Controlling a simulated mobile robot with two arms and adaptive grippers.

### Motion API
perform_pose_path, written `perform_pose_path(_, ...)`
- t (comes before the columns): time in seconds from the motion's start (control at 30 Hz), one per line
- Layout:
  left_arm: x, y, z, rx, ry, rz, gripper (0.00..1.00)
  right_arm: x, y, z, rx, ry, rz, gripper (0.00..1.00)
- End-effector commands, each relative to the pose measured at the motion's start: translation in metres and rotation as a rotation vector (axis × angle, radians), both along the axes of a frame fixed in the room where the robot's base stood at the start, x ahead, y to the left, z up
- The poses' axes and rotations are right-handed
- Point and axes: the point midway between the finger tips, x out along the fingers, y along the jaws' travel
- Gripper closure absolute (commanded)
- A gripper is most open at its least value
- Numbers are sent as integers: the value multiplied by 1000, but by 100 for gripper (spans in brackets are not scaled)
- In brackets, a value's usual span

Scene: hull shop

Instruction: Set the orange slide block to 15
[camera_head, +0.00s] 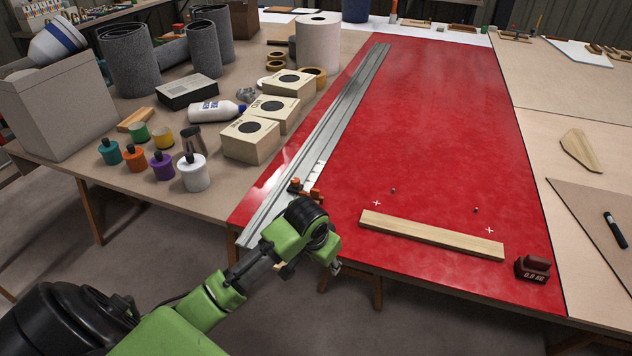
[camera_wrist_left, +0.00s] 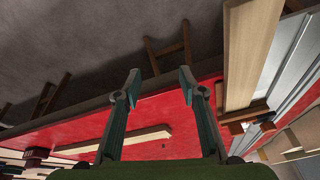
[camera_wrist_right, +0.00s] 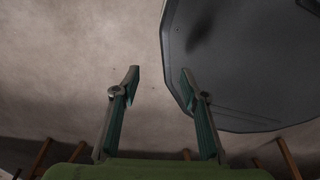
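The orange slide block (camera_head: 304,189) sits on the long silver rail (camera_head: 330,125) near its front end, on the red table. In the left wrist view the block (camera_wrist_left: 245,118) shows at the right, beside the rail (camera_wrist_left: 296,60). The rail's scale marks are too small to read. My left gripper (camera_head: 335,268) is at the table's front edge, nearer to me than the block and apart from it. The left wrist view shows its fingers (camera_wrist_left: 160,78) open with nothing between them. My right gripper (camera_wrist_right: 158,77) is open and empty above the floor, outside the head view.
A wooden batten (camera_head: 430,235) and a dark red block (camera_head: 532,268) lie on the red table (camera_head: 440,130), right of the rail. The red surface beyond the batten is mostly clear.

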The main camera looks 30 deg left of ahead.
Motion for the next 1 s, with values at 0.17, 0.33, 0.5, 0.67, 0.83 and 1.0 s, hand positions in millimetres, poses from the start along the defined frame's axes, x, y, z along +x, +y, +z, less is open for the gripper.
perform_pose_path(0.17, 17, 12, 21, 8, -8, 19, 62, -1, 9, 0, 10, 1, -2, 60)
perform_pose_path(0.33, 39, 30, 39, 8, -15, 58, 62, -2, 14, 0, 16, 2, -2, 60)
perform_pose_path(0.5, 68, 57, 69, 4, -28, 119, 62, -3, 10, 0, 12, 4, 0, 60)
perform_pose_path(0.67, 98, 92, 112, -12, -47, 204, 62, -3, 9, 0, 10, 3, 1, 60)
perform_pose_path(0.83, 119, 125, 156, -43, -66, 290, 62, -3, 9, 0, 10, 3, 2, 60)
perform_pose_path(1.0, 125, 134, 164, -57, -69, 316, 62, -3, 8, 0, 9, 3, 2, 60)
